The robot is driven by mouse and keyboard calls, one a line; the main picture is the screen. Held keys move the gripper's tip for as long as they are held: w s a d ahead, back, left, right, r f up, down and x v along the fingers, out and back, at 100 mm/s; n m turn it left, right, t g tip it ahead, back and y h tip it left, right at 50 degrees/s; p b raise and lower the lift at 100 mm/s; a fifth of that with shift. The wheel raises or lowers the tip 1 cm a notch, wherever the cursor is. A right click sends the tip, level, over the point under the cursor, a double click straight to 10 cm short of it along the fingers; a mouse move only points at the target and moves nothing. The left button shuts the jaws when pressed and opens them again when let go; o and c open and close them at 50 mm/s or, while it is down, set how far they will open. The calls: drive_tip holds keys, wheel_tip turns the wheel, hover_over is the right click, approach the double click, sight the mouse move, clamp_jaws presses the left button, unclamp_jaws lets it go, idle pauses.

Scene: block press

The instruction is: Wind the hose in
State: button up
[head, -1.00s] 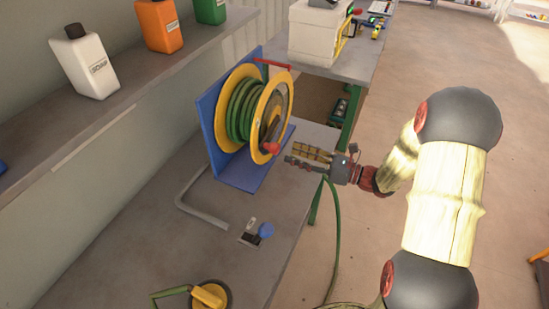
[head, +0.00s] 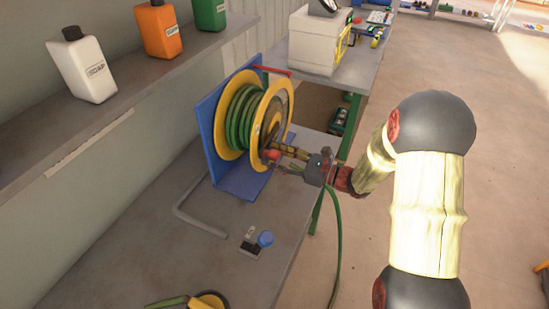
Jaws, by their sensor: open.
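The hose reel (head: 228,122) has yellow flanges and stands in a blue bracket (head: 208,135) on the grey bench. Several turns of green hose (head: 241,112) are wound on it. A loose length of green hose (head: 338,240) hangs down in front of the bench edge, below my gripper. The crank's red knob (head: 272,155) sits at the lower right of the reel's near face. My gripper (head: 280,158) is open, with its fingers pointing left at the knob. The fingers overlap the knob in the picture; whether they touch it I cannot tell.
A bent grey pipe (head: 192,222) and a small device with a blue knob (head: 265,239) lie on the bench (head: 130,245). A yellow and green tool (head: 205,301) is at the bottom edge. A white box (head: 312,42) stands behind.

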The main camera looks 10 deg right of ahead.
drive_tip(key=shift+a, duration=0.1)
drive_tip(key=shift+c, duration=1.1)
clamp_jaws()
